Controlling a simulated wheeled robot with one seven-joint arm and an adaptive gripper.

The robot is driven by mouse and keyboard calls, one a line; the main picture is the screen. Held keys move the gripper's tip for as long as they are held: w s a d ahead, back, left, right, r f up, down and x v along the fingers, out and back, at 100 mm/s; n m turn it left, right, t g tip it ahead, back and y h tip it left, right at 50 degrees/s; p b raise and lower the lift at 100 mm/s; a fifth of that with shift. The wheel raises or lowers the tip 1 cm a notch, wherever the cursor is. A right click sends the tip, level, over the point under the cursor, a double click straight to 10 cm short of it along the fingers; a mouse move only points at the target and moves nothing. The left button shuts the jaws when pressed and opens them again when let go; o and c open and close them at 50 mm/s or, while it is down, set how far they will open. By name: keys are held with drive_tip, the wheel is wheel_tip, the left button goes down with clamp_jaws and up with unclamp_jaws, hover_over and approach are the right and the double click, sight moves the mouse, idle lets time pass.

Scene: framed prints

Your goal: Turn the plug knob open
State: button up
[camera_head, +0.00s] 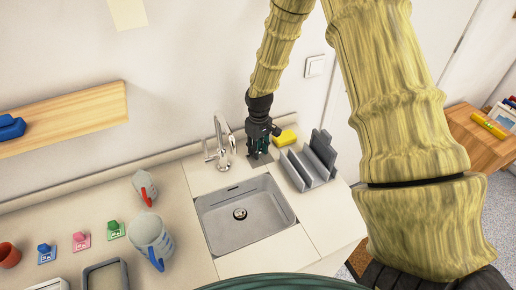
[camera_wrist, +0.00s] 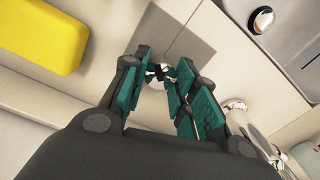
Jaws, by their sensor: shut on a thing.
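The plug knob (camera_wrist: 157,73) is a small, pale metallic piece on the counter near the sink. It shows between my fingertips in the wrist view and is mostly covered by them. My gripper (camera_wrist: 160,76) is shut on it, with teal pads on either side. In the head view my gripper (camera_head: 260,152) points down at the counter behind the sink, right of the faucet, and hides the knob. Which way the knob is turned cannot be told.
The chrome faucet (camera_head: 220,140) stands close left of my gripper. A yellow sponge (camera_head: 286,138) and a grey rack (camera_head: 308,165) are close on the right. A wall is behind.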

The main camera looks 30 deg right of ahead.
sight(259, 149)
drive_tip(key=shift+w+n, duration=0.1)
drive_tip(key=shift+n, duration=0.2)
drive_tip(key=shift+c, duration=0.2)
drive_tip(key=o, duration=1.1)
drive_tip(key=shift+c, duration=0.2)
wheel_tip(259, 149, up, 12)
drive_tip(key=shift+d, duration=0.2)
